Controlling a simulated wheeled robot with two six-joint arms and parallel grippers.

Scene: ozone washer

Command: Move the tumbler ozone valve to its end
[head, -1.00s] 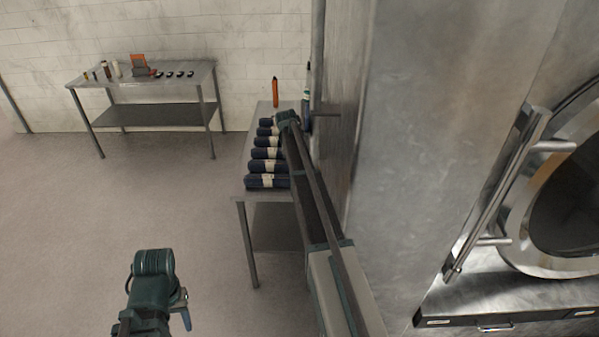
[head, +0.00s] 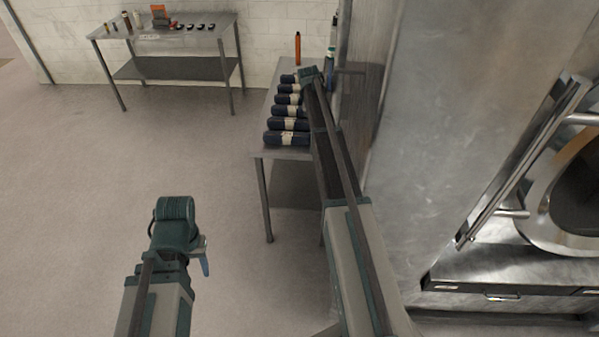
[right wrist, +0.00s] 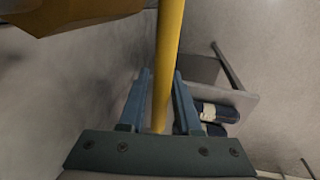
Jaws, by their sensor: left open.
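A yellow bar (right wrist: 170,50), possibly the valve's lever, runs between the two blue fingers of my right gripper (right wrist: 161,75) in the right wrist view. A narrow gap shows left of the bar, and the right finger lies close against it or overlaps it. A broad yellow-orange part (right wrist: 70,15) is at the top left of that view. In the head view my right arm reaches toward the side of the metal cabinet, and its fingers cannot be made out. My left gripper (head: 204,258) is open and empty above the floor at lower left.
Several dark blue rolls (head: 288,138) lie on a side table (head: 290,154) behind my right arm, with an orange bottle (head: 297,48) at its back. A washer door handle (head: 520,165) is at right. Another table (head: 180,38) stands farther back. The floor at left is clear.

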